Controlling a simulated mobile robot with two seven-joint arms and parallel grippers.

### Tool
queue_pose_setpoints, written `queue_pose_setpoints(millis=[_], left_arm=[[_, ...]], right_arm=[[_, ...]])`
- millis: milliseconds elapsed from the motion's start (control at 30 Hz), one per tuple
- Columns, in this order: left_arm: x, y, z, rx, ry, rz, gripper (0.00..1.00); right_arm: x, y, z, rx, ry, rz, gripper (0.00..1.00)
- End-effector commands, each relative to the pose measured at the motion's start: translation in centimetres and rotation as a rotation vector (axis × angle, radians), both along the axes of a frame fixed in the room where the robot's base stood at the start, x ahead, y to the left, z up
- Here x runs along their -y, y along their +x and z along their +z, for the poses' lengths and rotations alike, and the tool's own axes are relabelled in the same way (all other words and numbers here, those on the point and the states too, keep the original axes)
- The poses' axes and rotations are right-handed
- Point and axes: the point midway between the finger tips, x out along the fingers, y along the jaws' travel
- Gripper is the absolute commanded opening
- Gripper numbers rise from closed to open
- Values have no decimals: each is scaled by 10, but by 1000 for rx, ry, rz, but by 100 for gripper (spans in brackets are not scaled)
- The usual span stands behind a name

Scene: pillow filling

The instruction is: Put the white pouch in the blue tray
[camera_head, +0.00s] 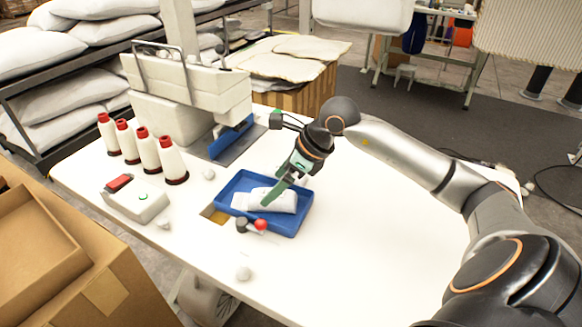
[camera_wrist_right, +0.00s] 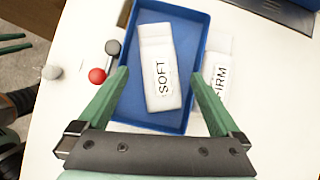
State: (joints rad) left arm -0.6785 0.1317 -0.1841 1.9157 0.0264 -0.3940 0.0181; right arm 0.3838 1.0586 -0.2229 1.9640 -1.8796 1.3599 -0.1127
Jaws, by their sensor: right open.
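A white pouch marked SOFT (camera_wrist_right: 160,70) lies flat inside the blue tray (camera_wrist_right: 150,122), between my right gripper's fingers in the wrist view. In the head view the pouch (camera_head: 284,202) and tray (camera_head: 284,223) are near the table's middle. A second white pouch, marked FIRM (camera_wrist_right: 219,72), lies just outside the tray, partly covered by a green finger. My right gripper (camera_head: 268,200) is open above the tray; it also shows in the wrist view (camera_wrist_right: 161,73). Dark green strips at the wrist view's left edge look like my left gripper (camera_wrist_right: 12,43); its opening is unclear.
A red ball (camera_head: 260,225) and a grey one (camera_head: 241,224) sit by the tray's near edge. Several thread cones (camera_head: 148,150) and a control box (camera_head: 137,200) stand left. A large machine (camera_head: 185,85) is behind. The table's right side is clear.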

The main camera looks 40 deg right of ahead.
Motion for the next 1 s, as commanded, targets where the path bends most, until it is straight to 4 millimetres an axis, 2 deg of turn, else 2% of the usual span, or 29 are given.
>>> queue_pose_setpoints(millis=[200,400,1000], left_arm=[[0,0,-7,0,0,0,50],[0,0,-10,-1,0,0,50],[0,0,-11,-2,0,0,50]], right_arm=[[15,-21,38,0,-5,0,100],[22,-32,59,-1,-2,-1,100],[23,-34,64,-1,0,1,100]])
